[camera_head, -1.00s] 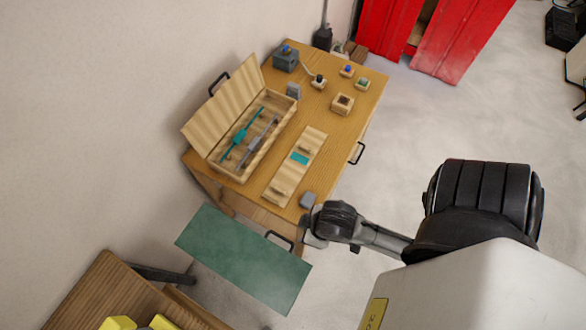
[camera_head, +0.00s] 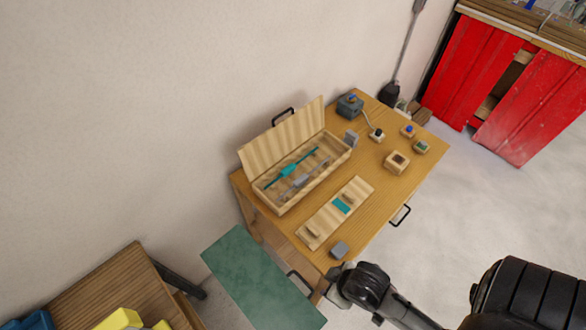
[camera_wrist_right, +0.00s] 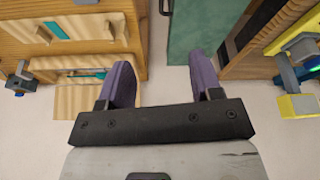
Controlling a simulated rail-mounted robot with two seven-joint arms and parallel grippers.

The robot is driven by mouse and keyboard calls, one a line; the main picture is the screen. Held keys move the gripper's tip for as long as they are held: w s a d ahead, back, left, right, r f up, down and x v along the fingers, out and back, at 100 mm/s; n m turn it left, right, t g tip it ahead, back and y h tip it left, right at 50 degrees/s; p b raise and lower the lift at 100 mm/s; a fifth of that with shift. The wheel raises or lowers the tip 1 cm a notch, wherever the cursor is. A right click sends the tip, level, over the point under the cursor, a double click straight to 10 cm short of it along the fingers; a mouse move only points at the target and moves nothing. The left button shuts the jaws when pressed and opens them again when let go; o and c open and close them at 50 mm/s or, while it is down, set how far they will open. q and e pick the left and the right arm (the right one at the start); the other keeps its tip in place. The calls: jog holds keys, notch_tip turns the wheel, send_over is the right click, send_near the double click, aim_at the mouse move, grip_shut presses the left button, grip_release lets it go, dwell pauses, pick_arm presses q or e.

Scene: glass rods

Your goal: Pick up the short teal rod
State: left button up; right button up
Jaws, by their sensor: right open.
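An open wooden box (camera_head: 286,208) stands on the wooden table. In it lies a slim teal rod (camera_head: 291,169), slanting and thicker at its middle, beside a grey rod piece (camera_head: 301,181). I cannot tell the rod's exact length or whether it is one piece. A teal bar also shows in the right wrist view (camera_wrist_right: 90,75). In front of the box, a wooden board (camera_head: 322,225) carries a flat teal patch (camera_head: 342,205). My right gripper (camera_wrist_right: 162,82), with purple fingers, is open and empty, off the table's near corner. My left gripper is not in view.
A grey block (camera_head: 340,248) sits at the table's near corner. A wooden block with a hole (camera_head: 397,161) and several small knobbed items stand at the back right. A green panel (camera_head: 262,275) lies below the table. Another wooden table (camera_head: 105,282) is at the lower left.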

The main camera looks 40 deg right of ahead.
jog(key=shift+d, duration=0.15)
jog(key=c, duration=0.3)
